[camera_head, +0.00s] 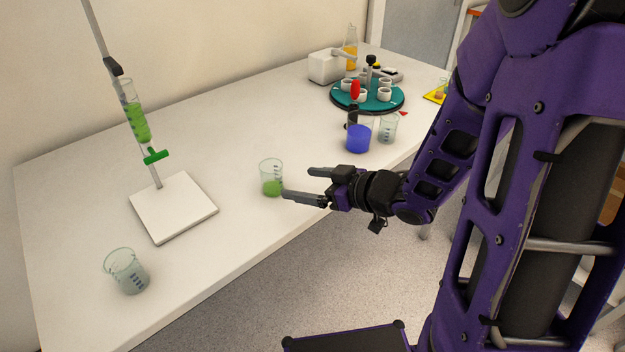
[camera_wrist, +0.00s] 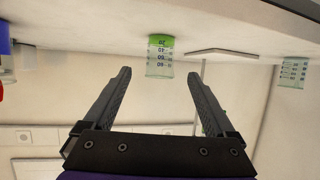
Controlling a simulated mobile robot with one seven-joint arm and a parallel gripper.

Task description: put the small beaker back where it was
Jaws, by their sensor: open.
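A small clear beaker with green liquid in its bottom (camera_head: 271,178) stands upright on the white table, a little in from the front edge. My gripper (camera_head: 298,183) is open and empty just to the right of it, fingers pointing at it. In the wrist view, which is upside down, the green-liquid beaker (camera_wrist: 160,62) shows between and beyond the fingertips of my gripper (camera_wrist: 160,74). Another clear beaker (camera_head: 127,271) stands at the table's near left; it also shows at the right of the wrist view (camera_wrist: 294,72). I cannot tell which beaker is meant.
A stand with a white base (camera_head: 173,207) holds a green-filled burette (camera_head: 136,122) left of the green-liquid beaker. The table between stand and rack is mostly clear.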

